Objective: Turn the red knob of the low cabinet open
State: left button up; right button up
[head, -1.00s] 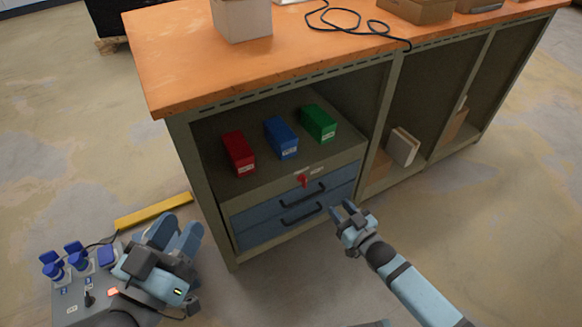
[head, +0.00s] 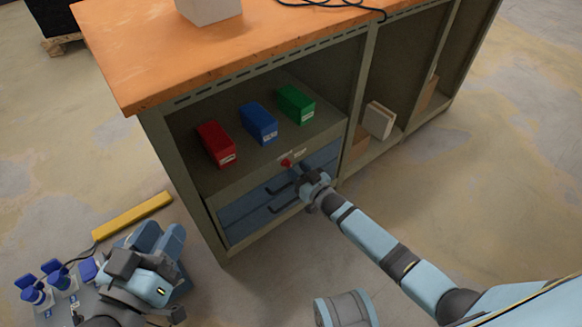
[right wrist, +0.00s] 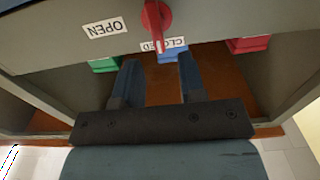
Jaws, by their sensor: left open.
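The red knob (head: 286,162) is on the strip above the blue drawers (head: 240,207) of the low cabinet. In the right wrist view the knob (right wrist: 157,18) shows at the top, its handle over the CLOSED label (right wrist: 173,43); the upside-down OPEN label (right wrist: 105,28) is to its left. My right gripper (head: 303,172) is just in front of the knob. In the right wrist view its fingers (right wrist: 157,72) are apart and empty, with the knob beyond the tips, apparently not touched. My left gripper (head: 160,236) is open at the lower left, away from the cabinet.
Red (head: 215,145), blue (head: 259,124) and green (head: 296,104) boxes stand on the shelf above the knob. The orange worktop (head: 130,50) overhangs the shelf. Dark drawer handles stick out below the knob. A grey box with blue sockets (head: 60,300) is near my left gripper.

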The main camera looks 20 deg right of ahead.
aim_at(291, 163)
pick_arm(q)
jog(key=shift+f+g+b, duration=0.5)
jog(key=shift+f, duration=0.5)
pick_arm(e)
jog(key=shift+x, duration=1.9)
grip_shut()
